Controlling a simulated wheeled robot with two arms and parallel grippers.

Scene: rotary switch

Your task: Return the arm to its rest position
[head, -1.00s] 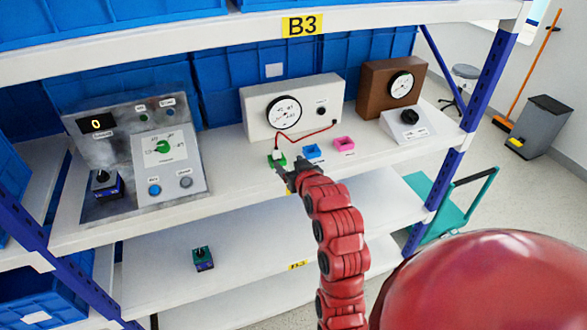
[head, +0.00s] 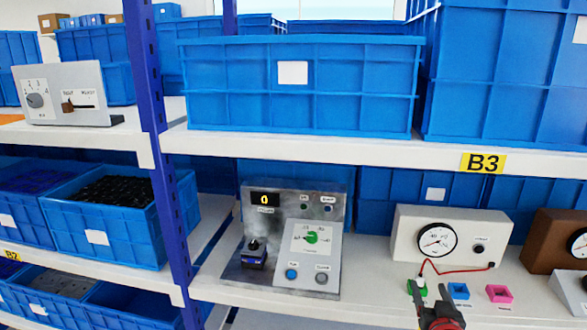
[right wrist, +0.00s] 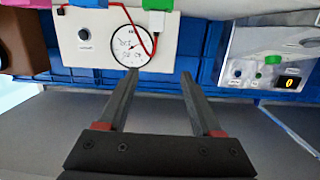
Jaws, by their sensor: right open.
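My right gripper (head: 416,296) is at the bottom right of the head view, just in front of the green socket block (head: 416,285). In the right wrist view its two dark fingers (right wrist: 160,74) are apart with nothing between them. A red wire runs from there to the white meter box (head: 452,216). The grey control panel (head: 290,205) stands left of the meter box, with a green knob (head: 311,237) and a display reading 0. My left gripper is not in view.
A blue block (head: 458,291) and a pink block (head: 499,293) sit right of the green one. A brown meter box (head: 549,238) stands further right. Blue bins (head: 300,108) fill the shelf above. A blue rack post (head: 165,150) stands at left.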

